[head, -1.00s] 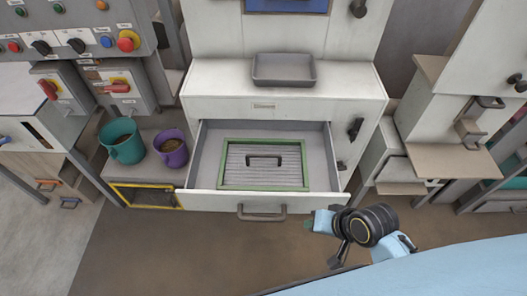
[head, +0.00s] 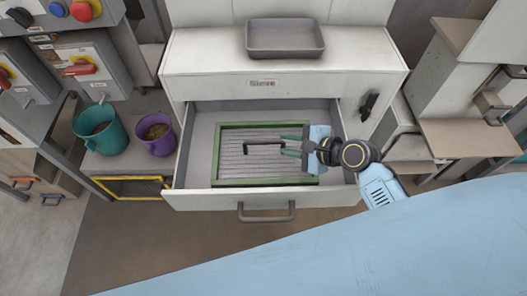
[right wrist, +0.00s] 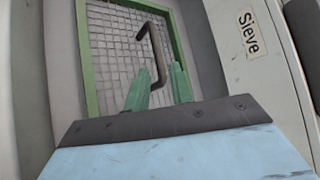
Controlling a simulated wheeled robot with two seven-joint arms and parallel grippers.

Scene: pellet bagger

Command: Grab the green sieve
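The green sieve (head: 225,160), a green frame around a grey mesh with a dark bar handle (head: 258,144), lies flat in the open drawer (head: 199,150) labelled Sieve. In the right wrist view its green frame (right wrist: 88,60) and handle (right wrist: 144,40) also show. My right gripper (head: 282,145) is over the right part of the sieve, at the handle's right end. Its two green fingers (right wrist: 160,82) are apart, and the handle's near end shows between their tips. I cannot tell whether they touch it. My left gripper is not in view.
A grey tray (head: 286,52) sits on the cabinet top above the drawer. A teal bucket (head: 112,136) and a purple bucket (head: 160,140) stand to the left. The drawer's front handle (head: 266,217) sticks out toward me.

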